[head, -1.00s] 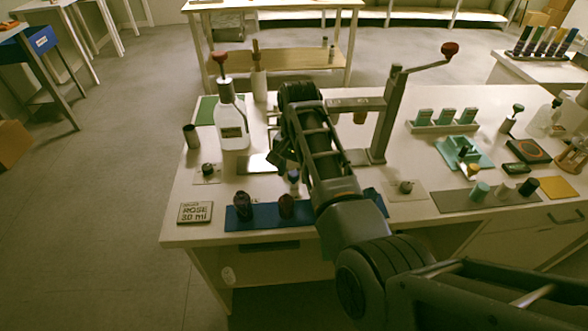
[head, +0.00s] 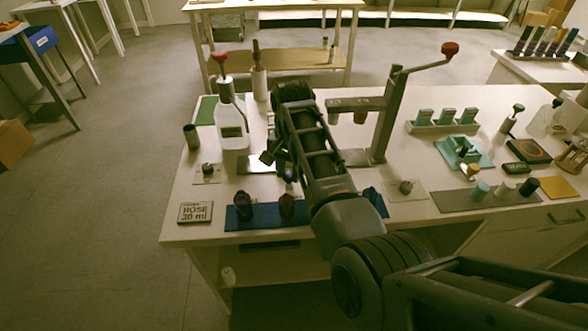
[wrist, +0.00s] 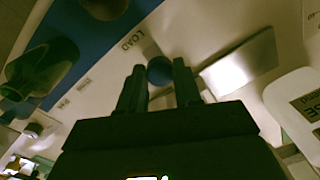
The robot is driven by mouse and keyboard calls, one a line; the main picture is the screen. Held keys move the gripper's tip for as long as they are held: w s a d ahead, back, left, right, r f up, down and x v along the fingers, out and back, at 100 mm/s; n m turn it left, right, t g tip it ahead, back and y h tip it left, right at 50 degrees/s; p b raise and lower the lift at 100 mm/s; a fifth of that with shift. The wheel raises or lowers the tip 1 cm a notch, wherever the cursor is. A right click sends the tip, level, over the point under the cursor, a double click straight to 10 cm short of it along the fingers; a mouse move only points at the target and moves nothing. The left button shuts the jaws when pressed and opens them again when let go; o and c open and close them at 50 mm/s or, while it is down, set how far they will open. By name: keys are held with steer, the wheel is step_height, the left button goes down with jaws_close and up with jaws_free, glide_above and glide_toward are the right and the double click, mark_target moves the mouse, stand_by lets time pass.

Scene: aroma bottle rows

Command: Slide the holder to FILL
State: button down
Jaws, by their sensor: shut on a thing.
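In the wrist view my gripper (wrist: 160,88) is shut on a blue round top (wrist: 159,70), which looks like the knob or cap on the holder. The rest of the holder is hidden under it. The word LOAD is printed on the white table beside it. A bright metal plate (wrist: 242,66) lies to the right of the fingers. In the head view my gripper (head: 280,165) is low over the table, mostly hidden by my arm. The white pump bottle (head: 233,128) stands behind and left of it. The FILL mark cannot be made out.
A lever press (head: 385,125) stands right of my arm. Green trays (head: 463,152) and small items fill the right side.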

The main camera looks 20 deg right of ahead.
steer(key=w+a, duration=0.1)
steer(key=a, duration=0.2)
steer(key=w+a+b, duration=0.1)
steer(key=a, duration=0.2)
steer(key=w+a, duration=0.1)
steer(key=a, duration=0.2)
steer(key=shift+w+a+r, duration=0.1)
steer(key=shift+a, duration=0.2)
steer(key=c, duration=0.8)
jaws_free()
steer(key=shift+d+r, duration=0.1)
steer(key=shift+r, duration=3.75)
